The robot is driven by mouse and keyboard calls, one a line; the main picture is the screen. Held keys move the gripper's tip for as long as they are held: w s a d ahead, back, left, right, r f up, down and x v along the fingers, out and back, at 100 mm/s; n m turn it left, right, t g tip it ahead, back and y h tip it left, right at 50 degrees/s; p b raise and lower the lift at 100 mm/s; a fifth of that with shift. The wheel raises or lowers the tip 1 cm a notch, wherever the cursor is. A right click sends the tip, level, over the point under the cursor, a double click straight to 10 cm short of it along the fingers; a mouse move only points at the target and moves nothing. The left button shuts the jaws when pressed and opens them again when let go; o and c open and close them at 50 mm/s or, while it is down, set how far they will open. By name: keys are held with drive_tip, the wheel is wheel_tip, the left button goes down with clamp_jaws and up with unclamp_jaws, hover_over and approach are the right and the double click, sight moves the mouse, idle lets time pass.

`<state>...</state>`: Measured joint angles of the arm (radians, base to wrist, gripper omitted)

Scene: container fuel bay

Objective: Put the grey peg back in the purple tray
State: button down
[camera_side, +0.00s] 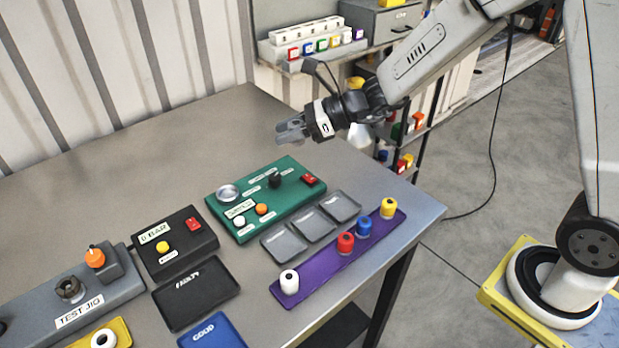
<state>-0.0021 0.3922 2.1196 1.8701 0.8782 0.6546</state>
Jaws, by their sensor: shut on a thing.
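The purple tray (318,267) lies along the table's right front edge. It holds a white peg (289,281), a red peg (345,243), a blue peg (364,226) and a yellow peg (388,208), with a bare stretch between white and red. My gripper (286,131) is up above the table, behind the green panel, pointing left. It is shut on a grey thing, which I take to be the grey peg (290,132); the grey fingers hide most of it and its outline is hard to make out.
The green panel (230,217) with knobs and a red switch lies behind three grey dishes (284,246). A black D-BAR box (174,262), black and blue trays and a grey test jig (90,302) are at left. The table's back left is clear.

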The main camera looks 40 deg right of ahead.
drive_tip(key=s+d+r+m+t+h, duration=0.1)
drive_tip(key=d+m+t+h, duration=0.3)
drive_tip(key=d, duration=0.9)
drive_tip(key=r+m+h, duration=0.1)
drive_tip(key=m+h, duration=0.1)
drive_tip(key=m, duration=0.1)
drive_tip(key=shift+s+r+t+h, duration=0.25)
drive_tip(key=shift+s+t+h, duration=0.05)
drive_tip(key=shift+s+h, duration=0.1)
drive_tip(key=a+f+n+g+y, duration=0.2)
drive_tip(key=a+n+g+y, duration=0.2)
drive_tip(key=a, duration=0.6)
drive_tip(key=a+f+n+g+y, duration=0.3)
drive_tip(key=a+n+g+y, duration=0.2)
drive_tip(key=a+n, duration=0.2)
drive_tip(key=a, duration=0.2)
drive_tip(key=shift+s+a+f, duration=0.3)
drive_tip(key=shift+s+a, duration=0.05)
drive_tip(key=shift+a, duration=0.05)
drive_tip(key=shift+w, duration=0.1)
